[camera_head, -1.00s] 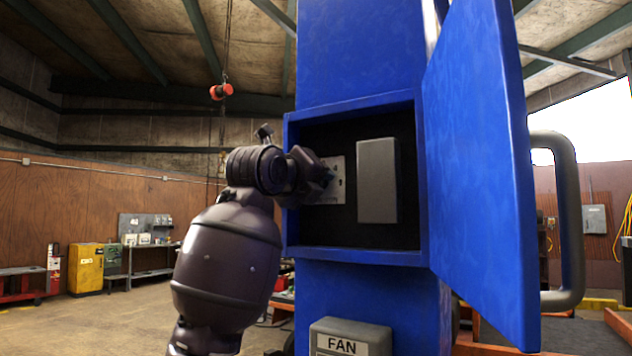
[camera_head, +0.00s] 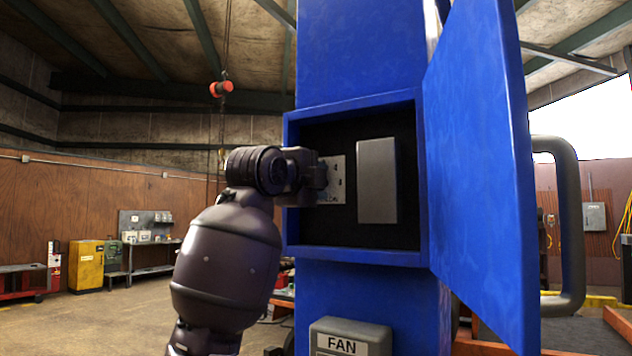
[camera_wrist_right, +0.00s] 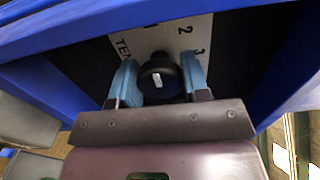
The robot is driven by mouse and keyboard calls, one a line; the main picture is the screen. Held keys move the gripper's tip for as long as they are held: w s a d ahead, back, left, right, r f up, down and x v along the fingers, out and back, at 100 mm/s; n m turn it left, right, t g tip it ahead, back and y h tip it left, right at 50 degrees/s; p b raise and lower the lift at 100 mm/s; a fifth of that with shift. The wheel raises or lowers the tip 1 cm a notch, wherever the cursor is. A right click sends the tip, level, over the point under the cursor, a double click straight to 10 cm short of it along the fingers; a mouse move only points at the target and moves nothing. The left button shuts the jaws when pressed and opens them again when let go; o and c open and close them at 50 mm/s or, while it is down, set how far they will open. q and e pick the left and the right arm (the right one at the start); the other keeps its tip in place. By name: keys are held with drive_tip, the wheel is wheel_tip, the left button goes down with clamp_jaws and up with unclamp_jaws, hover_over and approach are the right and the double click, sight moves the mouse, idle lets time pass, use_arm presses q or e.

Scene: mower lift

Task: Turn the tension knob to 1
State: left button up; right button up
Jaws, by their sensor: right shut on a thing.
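The tension knob (camera_wrist_right: 160,80) is round and black with a white pointer mark, on a pale plate (camera_wrist_right: 160,33) lettered "TEN", "2" and "3". The pointer runs up and slightly right in the right wrist view; I cannot tell which number it meets. My right gripper (camera_wrist_right: 158,82) is shut on the knob, a blue pad on either side. In the head view, the right gripper (camera_head: 322,174) covers the knob and the left part of the plate (camera_head: 336,181), inside the open blue box. My left gripper is not in view.
A grey block (camera_head: 377,181) stands right of the plate in the box. The open blue door (camera_head: 480,170) stands to the right. A grey FAN box (camera_head: 350,338) sits below.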

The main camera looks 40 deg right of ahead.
idle(0.4)
drive_tip(key=o, duration=0.9)
